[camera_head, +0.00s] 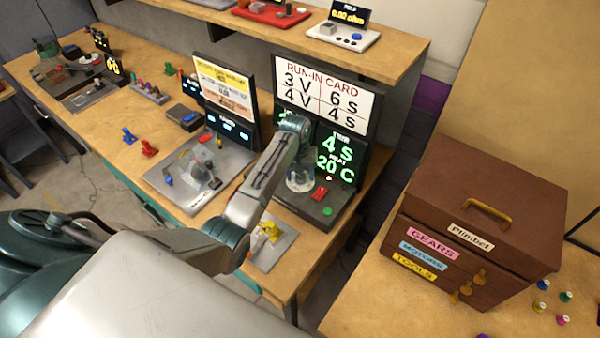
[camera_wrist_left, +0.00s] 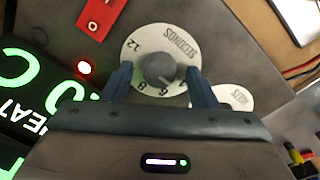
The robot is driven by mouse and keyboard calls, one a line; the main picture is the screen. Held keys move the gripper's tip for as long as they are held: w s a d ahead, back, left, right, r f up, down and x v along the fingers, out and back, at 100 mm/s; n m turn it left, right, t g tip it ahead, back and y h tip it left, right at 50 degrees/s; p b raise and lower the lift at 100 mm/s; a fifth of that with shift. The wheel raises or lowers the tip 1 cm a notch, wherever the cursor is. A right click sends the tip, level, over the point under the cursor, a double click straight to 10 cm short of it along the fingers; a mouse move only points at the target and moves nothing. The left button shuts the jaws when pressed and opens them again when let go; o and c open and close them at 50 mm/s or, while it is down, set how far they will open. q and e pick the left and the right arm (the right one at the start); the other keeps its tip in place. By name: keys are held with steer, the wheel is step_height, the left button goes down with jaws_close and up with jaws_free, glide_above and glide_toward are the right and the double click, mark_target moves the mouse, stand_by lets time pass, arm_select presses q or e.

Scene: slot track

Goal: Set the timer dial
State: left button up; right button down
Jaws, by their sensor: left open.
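The timer dial (camera_wrist_left: 158,68) has a round grey knob on a white disc marked SECONDS in the left wrist view, with 12, 8 and 6 legible. My left gripper (camera_wrist_left: 161,84) is open, its two dark blue fingers on either side of the knob; I cannot tell whether they touch it. In the head view my left gripper (camera_head: 300,177) reaches down over the dark console (camera_head: 334,212) and mostly hides the dial. The green timer display (camera_head: 337,150) reads 4 S, with 20 C below. The run-in card (camera_head: 325,93) reads 3 V, 6 S, 4 V, 4 S. My right gripper is out of view.
A red switch (camera_head: 320,193) and a green button (camera_head: 327,211) sit close to the gripper on the console. A second white dial (camera_wrist_left: 238,98) lies beside the timer dial.

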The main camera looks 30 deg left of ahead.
arm_select(q)
steer(key=shift+c, duration=1.1)
steer(key=c, duration=0.7)
steer(key=shift+c, duration=0.2)
steer(key=m, duration=0.4)
steer(key=shift+w+m, duration=0.15)
steer(key=shift+m, duration=0.15)
steer(key=shift+m+g, duration=0.3)
steer(key=shift+m, duration=1.7)
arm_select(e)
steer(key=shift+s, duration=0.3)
arm_select(q)
steer(key=shift+r, duration=0.1)
steer(key=o, duration=1)
steer(key=shift+c, duration=0.2)
